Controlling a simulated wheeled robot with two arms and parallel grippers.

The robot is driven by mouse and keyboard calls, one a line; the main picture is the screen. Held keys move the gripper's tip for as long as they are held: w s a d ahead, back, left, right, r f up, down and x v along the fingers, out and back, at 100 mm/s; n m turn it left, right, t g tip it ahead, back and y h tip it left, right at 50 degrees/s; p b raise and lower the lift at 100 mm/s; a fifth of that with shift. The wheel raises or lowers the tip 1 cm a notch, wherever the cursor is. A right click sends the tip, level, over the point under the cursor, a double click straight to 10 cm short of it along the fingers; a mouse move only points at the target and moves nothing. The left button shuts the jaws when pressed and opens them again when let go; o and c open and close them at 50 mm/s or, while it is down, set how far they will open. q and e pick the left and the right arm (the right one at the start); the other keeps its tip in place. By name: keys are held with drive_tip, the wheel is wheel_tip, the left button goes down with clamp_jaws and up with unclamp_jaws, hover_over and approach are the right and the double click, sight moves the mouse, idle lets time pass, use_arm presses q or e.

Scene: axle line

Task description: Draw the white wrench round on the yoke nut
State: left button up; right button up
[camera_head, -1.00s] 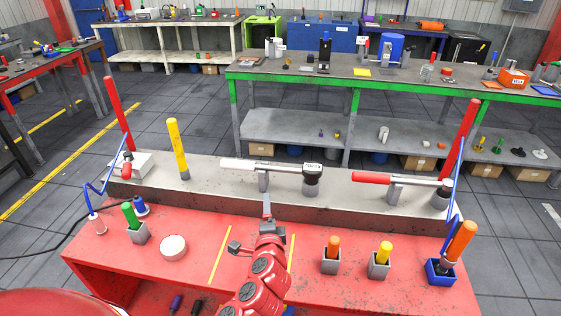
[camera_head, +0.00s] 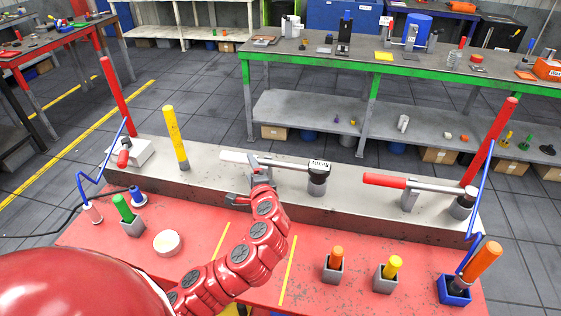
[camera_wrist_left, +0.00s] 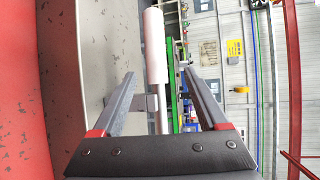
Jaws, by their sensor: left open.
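The white wrench (camera_head: 234,157) lies level above the grey beam, its white handle to the left and its steel shank running right. Its dark head, with a small white label, sits at the yoke nut (camera_head: 318,178) on a short grey post. My left gripper (camera_head: 247,183) is open at the near side of the handle and shank. In the left wrist view, the white handle (camera_wrist_left: 155,45) shows just beyond and between the spread fingertips (camera_wrist_left: 160,76), with nothing gripped. My arm partly hides the shank's support. My right gripper is out of view.
A red-handled wrench (camera_head: 385,180) lies farther right on the grey beam (camera_head: 215,172). A yellow post (camera_head: 175,135) stands left of the white handle. The red bench (camera_head: 205,225) carries small holders with coloured pegs and a round pale disc (camera_head: 168,242).

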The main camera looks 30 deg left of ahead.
sight(247, 161)
use_arm(q)
drive_tip(key=shift+p+x, duration=0.3)
drive_tip(key=shift+x, duration=0.6)
drive_tip(key=shift+w+a+f, duration=0.15)
drive_tip(key=shift+w+a, duration=0.15)
drive_tip(key=shift+a, duration=0.05)
drive_tip(key=shift+w+a+p, duration=0.25)
drive_tip(key=shift+w+p, duration=0.1)
drive_tip(key=shift+p, duration=0.15)
drive_tip(key=x, duration=0.1)
drive_tip(key=p+x, duration=0.1)
drive_tip(key=x, duration=0.1)
drive_tip(key=shift+s+f, duration=0.1)
drive_tip(key=shift+f, duration=0.1)
drive_tip(key=shift+w+a+f+p, duration=0.3)
drive_tip(key=shift+w+a+p, duration=0.15)
drive_tip(key=shift+w, duration=0.1)
drive_tip(key=shift+c, duration=0.3)
clamp_jaws()
